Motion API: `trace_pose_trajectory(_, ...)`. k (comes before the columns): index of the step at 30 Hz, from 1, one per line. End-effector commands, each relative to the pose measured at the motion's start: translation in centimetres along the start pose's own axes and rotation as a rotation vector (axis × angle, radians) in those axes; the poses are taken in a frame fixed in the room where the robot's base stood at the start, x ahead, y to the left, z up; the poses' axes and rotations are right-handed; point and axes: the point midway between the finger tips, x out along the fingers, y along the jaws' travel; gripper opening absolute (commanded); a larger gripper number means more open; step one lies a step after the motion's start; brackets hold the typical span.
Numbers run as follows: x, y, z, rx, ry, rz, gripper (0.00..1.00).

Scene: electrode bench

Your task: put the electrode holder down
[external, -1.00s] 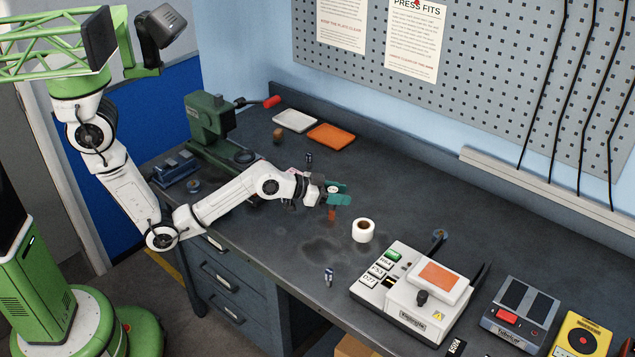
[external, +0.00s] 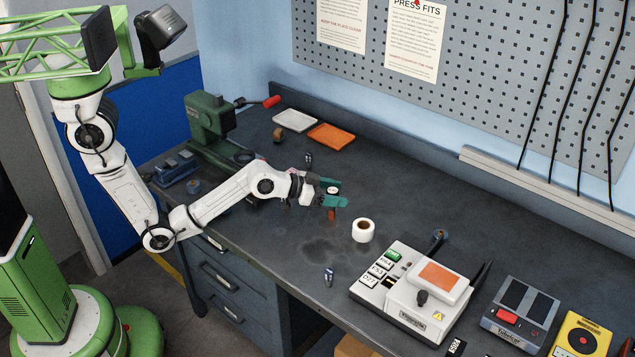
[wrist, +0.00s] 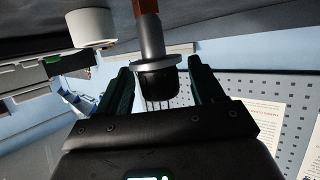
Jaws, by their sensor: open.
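The electrode holder appears in the wrist view as a dark body with a grey flange (wrist: 156,62), thin pins at one end and a reddish-brown part at the other. In the external view its brown lower part (external: 332,214) shows below my gripper (external: 336,193), over the dark bench (external: 290,222). It looks upright. My gripper is open, with one finger on each side of the holder and a visible gap to both in the wrist view (wrist: 160,82). The fingers hide part of the holder in the external view. The contact of its lower end with the bench is hard to make out.
A white machine with an orange top (external: 412,290) is farther right. A small metallic piece (external: 328,277) stands near the front edge. Orange (external: 331,136) and white (external: 295,120) trays lie at the back.

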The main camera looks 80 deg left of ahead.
Motion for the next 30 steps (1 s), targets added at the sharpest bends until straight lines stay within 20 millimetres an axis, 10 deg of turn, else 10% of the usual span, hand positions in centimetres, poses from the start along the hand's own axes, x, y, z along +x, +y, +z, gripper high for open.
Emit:
trace_pose_trajectory(15, -9.4, 0.0, 0.0, -0.001, 0.000, -0.001, 0.67)
trace_pose_trajectory(30, -10.7, 0.0, 0.0, 0.000, 0.001, 0.000, 0.67)
